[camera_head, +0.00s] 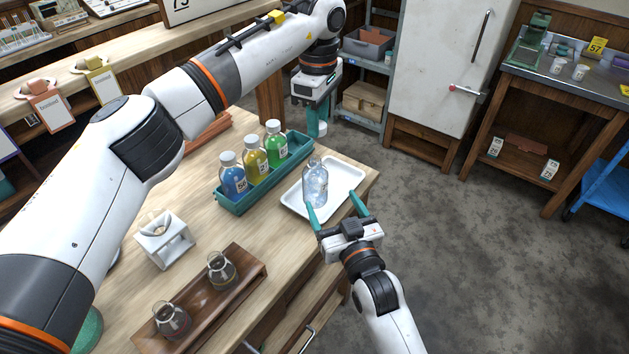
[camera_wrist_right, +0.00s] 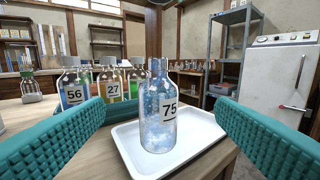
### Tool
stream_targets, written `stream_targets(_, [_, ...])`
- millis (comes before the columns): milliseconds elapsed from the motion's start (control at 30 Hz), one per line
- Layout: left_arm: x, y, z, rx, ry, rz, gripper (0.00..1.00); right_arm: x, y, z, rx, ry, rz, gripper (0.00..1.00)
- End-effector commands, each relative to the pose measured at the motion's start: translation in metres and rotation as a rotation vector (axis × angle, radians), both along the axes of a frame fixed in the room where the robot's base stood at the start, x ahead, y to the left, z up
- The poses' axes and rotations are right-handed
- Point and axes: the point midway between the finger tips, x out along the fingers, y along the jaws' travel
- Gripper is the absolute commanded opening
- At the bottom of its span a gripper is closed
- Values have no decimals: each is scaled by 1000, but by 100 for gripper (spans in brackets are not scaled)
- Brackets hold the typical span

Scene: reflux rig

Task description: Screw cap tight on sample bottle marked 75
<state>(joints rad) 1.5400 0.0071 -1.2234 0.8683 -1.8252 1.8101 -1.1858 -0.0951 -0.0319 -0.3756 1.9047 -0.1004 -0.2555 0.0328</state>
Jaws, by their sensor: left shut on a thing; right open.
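The clear sample bottle (camera_head: 316,186) stands upright, without a cap, on a white tray at the table's right corner. In the right wrist view the bottle marked 75 (camera_wrist_right: 157,122) stands between my right gripper's teal fingers, apart from both. My right gripper (camera_head: 333,203) is open in front of the bottle, one finger to each side. My left gripper (camera_head: 318,112) points down beyond the bottle and above its height. It is shut on a small white cap (camera_head: 321,129), partly hidden by the fingers.
A teal rack (camera_head: 236,207) left of the white tray (camera_head: 347,173) holds capped blue, yellow and green bottles. A wooden holder (camera_head: 250,278) with two small dark flasks and a white stand (camera_head: 163,240) are nearer. Floor to the right is clear.

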Motion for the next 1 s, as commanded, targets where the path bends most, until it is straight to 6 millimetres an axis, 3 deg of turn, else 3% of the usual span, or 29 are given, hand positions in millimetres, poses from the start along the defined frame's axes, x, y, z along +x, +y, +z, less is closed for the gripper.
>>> stream_targets(267, [0,1,-1,0,1,1,9,11,4,0,0,0,0,79])
stream_targets(700, [0,1,-1,0,1,1,9,85,31,1,0,0,0,79])
stream_targets(1000, [0,1,-1,0,1,1,9,111,40,0,0,1,0,79])
